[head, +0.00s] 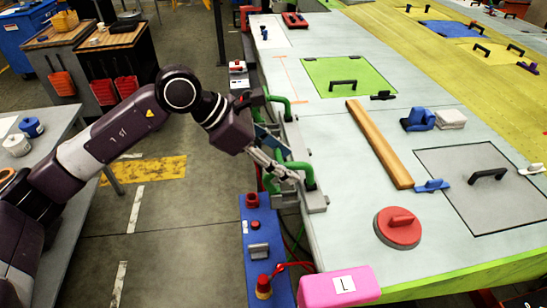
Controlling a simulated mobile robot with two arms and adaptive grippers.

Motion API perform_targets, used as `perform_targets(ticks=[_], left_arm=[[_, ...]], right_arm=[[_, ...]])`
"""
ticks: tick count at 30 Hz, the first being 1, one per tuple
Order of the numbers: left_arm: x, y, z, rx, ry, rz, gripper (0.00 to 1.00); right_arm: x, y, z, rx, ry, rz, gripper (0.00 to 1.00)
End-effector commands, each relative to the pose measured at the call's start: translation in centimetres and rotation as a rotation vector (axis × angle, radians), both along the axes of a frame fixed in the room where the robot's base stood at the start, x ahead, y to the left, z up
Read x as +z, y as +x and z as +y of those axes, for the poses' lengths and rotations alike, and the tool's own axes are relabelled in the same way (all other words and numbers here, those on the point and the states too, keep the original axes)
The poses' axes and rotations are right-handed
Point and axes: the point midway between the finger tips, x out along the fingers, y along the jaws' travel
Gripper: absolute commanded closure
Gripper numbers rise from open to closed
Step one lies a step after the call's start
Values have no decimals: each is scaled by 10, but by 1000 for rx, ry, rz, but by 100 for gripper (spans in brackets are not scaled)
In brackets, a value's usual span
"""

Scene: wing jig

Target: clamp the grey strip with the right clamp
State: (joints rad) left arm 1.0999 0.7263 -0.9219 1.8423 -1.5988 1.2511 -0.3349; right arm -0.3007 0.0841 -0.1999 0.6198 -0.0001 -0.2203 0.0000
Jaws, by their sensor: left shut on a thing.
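Two toggle clamps with green handles sit along the left edge of the wing table. The far clamp (281,103) is at the upper part of the edge, and the near clamp (309,177) is lower in the picture. My left gripper (289,177) reaches in from the left and is shut at the near clamp, apparently on its green handle. Its fingers and wrist hide part of that clamp. A grey strip (293,140) seems to lie along the edge between the clamps; its contact with the clamp jaws cannot be told. My right gripper is not in view.
A blue panel (258,222) with buttons stands below the clamps. A pink block (338,287) marked L is at the near table corner. A wooden bar (379,144), a red round handle (398,228) and a grey hatch (470,200) lie on the table.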

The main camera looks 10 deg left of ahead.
Motion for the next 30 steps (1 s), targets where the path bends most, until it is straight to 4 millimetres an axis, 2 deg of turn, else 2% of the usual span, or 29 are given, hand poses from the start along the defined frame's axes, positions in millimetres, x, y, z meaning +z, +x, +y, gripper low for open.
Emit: perform_targets(ticks=[7,21,22,27,30], left_arm=[[0,2,-9,-2,60,16,93],[-3,2,-8,-1,76,24,93],[-3,2,-8,-1,77,24,48],[-3,2,-8,-1,77,24,30],[-3,2,-8,-1,77,24,30]], right_arm=[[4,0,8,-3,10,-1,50],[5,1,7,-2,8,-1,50],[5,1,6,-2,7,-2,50],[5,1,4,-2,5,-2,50],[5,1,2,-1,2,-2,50]])
